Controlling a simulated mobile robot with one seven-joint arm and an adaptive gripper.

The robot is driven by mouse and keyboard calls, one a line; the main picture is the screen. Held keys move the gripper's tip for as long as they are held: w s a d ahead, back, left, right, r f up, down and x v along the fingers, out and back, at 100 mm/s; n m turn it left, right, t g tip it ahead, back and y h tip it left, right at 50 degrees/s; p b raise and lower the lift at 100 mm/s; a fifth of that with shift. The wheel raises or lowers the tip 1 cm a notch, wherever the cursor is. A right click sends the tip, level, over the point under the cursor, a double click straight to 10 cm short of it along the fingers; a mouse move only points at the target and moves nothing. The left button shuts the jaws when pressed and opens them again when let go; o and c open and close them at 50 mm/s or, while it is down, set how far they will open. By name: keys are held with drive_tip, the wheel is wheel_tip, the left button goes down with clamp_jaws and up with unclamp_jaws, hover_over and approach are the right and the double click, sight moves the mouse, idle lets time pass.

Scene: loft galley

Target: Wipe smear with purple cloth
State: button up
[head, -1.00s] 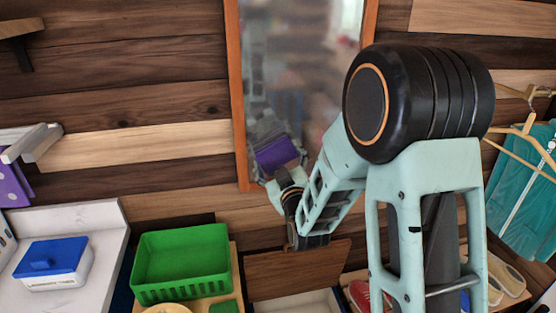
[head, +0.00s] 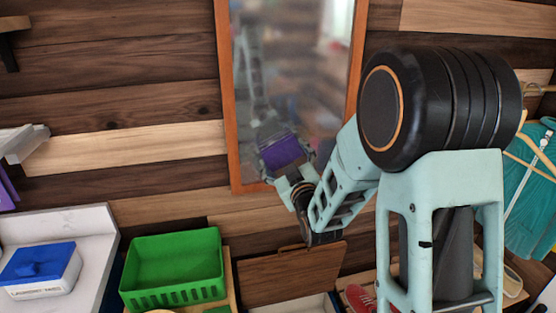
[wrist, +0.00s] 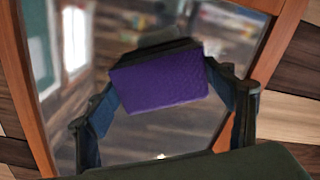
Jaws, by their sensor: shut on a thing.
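A tall mirror (head: 295,60) in an orange-brown wooden frame hangs on the plank wall. The purple cloth (head: 280,153) is at the lower part of the mirror, and it fills the middle of the wrist view (wrist: 160,82). My gripper (head: 286,165) is shut on the cloth; in the wrist view its fingers curve in from both sides to it. The cloth is in front of the glass; whether it touches cannot be told. The glass looks hazy and blurred, and I cannot make out a distinct smear apart from the reflections. The glass behind the cloth is hidden.
A green basket (head: 175,265) and a white box with a blue lid (head: 40,268) stand below left. A teal garment (head: 530,190) hangs at right. Red shoes (head: 360,298) lie low by my arm.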

sight(270, 157)
drive_tip(key=shift+w+d+b, duration=0.25)
drive_tip(key=shift+d+b, duration=0.25)
drive_tip(key=shift+d, duration=0.4)
drive_tip(key=shift+w+d+b, duration=0.25)
drive_tip(key=shift+d+b, duration=0.2)
drive_tip(key=shift+d, duration=0.45)
drive_tip(key=shift+b, duration=0.4)
drive_tip(key=shift+s+a+b, duration=0.2)
drive_tip(key=shift+a+b, duration=0.45)
drive_tip(key=shift+a, duration=0.3)
drive_tip(key=shift+s+a+b, duration=0.15)
drive_tip(key=shift+a+b, duration=0.5)
drive_tip(key=shift+a, duration=0.3)
drive_tip(key=shift+s+a+b, duration=0.25)
drive_tip(key=shift+a+b, duration=0.35)
drive_tip(key=shift+a, duration=0.35)
drive_tip(key=shift+s+a+b, duration=0.2)
drive_tip(key=shift+a+b, duration=0.35)
drive_tip(key=shift+a, duration=0.35)
drive_tip(key=shift+s, duration=0.1)
